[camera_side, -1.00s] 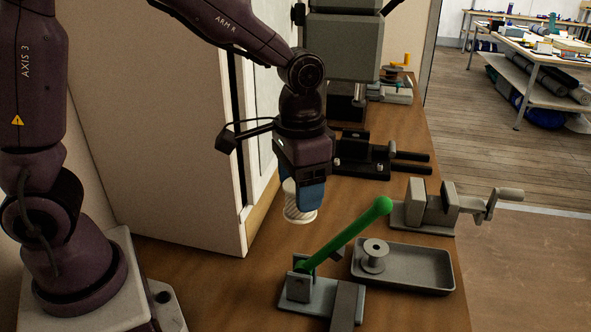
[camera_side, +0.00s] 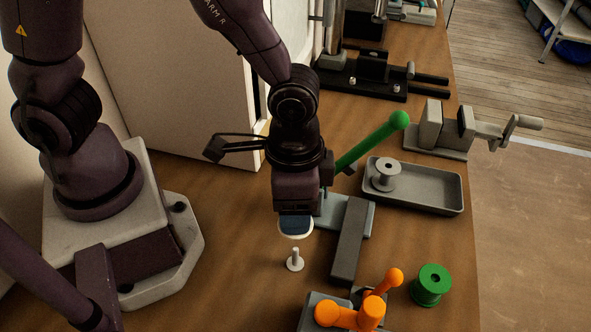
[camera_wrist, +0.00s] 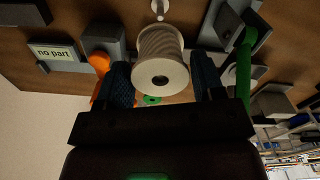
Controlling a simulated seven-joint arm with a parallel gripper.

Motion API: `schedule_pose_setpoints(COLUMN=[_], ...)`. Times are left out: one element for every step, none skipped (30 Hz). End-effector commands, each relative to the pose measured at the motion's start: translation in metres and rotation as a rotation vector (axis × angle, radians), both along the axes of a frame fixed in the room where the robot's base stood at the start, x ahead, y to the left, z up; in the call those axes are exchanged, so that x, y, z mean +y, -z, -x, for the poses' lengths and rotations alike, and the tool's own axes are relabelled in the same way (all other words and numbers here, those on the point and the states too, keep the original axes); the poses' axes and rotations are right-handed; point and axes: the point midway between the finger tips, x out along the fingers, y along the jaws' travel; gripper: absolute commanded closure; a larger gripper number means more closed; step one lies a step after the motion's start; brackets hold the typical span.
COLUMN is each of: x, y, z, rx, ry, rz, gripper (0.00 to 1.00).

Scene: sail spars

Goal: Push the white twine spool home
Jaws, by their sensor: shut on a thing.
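My gripper (camera_side: 295,218) points down and is shut on the white twine spool (camera_wrist: 160,62). In the wrist view the spool sits between the two blue fingers. In the side view only the spool's pale lower rim (camera_side: 296,235) shows below the fingers; the rest is hidden. A short white peg (camera_side: 295,262) with a round foot stands upright on the table just below the spool, with a visible gap between them in the side view. The peg also shows at the top of the wrist view (camera_wrist: 160,9).
A green-handled clamp (camera_side: 368,143) stands close behind my gripper. Orange-handled clamp (camera_side: 350,312) and green spool (camera_side: 431,285) are at front right. A grey tray (camera_side: 428,189) holds a grey spool (camera_side: 385,175). A vise (camera_side: 447,130) stands behind it. A sign reads "no part" (camera_wrist: 55,53).

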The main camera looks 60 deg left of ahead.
Motion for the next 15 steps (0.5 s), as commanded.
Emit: schedule_pose_setpoints(x=[0.0003, 0.0002, 0.0001, 0.0, 0.0, 0.0, 0.0001, 0.0001, 0.0, 0.0, 0.0, 0.0, 0.0002, 0.0004, 0.0004], y=[0.0061, 0.0081, 0.0098, 0.0107, 0.0112, 0.0115, 0.0114, 0.0113, 0.0112, 0.0111, 0.0111, 0.011, 0.011, 0.0109, 0.0119], z=[0.0005, 0.0004, 0.0002, 0.0001, 0.0001, 0.0, 0.0, 0.0, -0.0001, -0.0001, -0.0001, -0.0001, -0.0001, 0.0, 0.0002], rx=[0.004, 0.003, 0.0, 0.0, -0.001, -0.001, -0.001, -0.001, -0.001, -0.001, -0.001, -0.002, -0.001, -0.002, -0.001], ry=[0.0, 0.0, 0.0, 0.0, 0.0, 0.0, 0.0, 0.0, 0.0, 0.0, -0.001, 0.0, 0.001, 0.003, 0.004], rz=[-0.002, -0.001, 0.0, 0.0, 0.0, 0.0, 0.0, 0.0, 0.0, 0.0, 0.0, 0.001, 0.0, 0.001, 0.0], gripper=[0.62, 0.62, 0.62, 0.62, 0.62, 0.62, 0.62, 0.62, 0.62, 0.62, 0.62, 0.62, 0.62, 0.62, 0.62])
